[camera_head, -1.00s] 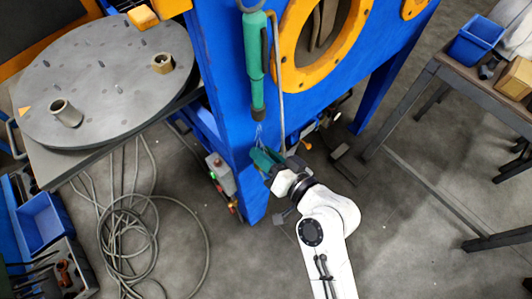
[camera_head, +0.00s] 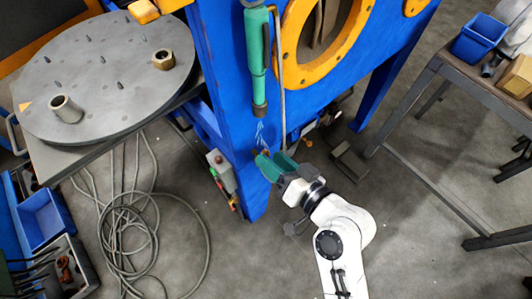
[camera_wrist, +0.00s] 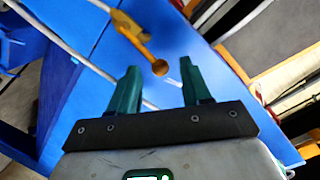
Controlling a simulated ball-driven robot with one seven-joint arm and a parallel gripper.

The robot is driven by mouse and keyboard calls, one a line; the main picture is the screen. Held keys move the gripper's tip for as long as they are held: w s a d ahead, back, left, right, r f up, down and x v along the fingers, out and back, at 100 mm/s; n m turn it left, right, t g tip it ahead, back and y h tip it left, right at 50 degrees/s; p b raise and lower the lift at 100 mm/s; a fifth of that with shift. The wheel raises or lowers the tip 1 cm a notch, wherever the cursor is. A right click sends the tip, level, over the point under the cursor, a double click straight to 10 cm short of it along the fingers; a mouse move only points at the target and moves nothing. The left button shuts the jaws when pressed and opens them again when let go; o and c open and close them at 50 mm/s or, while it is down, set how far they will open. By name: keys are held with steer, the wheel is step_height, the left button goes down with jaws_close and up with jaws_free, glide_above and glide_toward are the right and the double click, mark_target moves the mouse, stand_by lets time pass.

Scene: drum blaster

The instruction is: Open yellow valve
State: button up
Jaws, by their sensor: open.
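The yellow valve (camera_wrist: 133,33) shows in the wrist view as an orange-yellow lever on the blue machine panel, with a round knob at its lower end. The knob lies ahead of and between my fingertips in the picture. My gripper (camera_wrist: 161,75) is open and empty, with a green finger on each side; contact with the lever cannot be told. In the head view my gripper (camera_head: 272,162) is beside the lower part of the blue machine (camera_head: 228,90), below a hanging green tool. The valve is mostly hidden or too small to make out there.
The green tool (camera_head: 257,55) hangs close above my gripper, with a grey pipe beside it. A small control box (camera_head: 221,170) is on the left. A round grey table (camera_head: 105,80) stands at left, a workbench (camera_head: 480,75) at right. Coiled cable (camera_head: 130,235) lies on the floor.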

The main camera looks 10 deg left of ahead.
steer(key=v, duration=0.7)
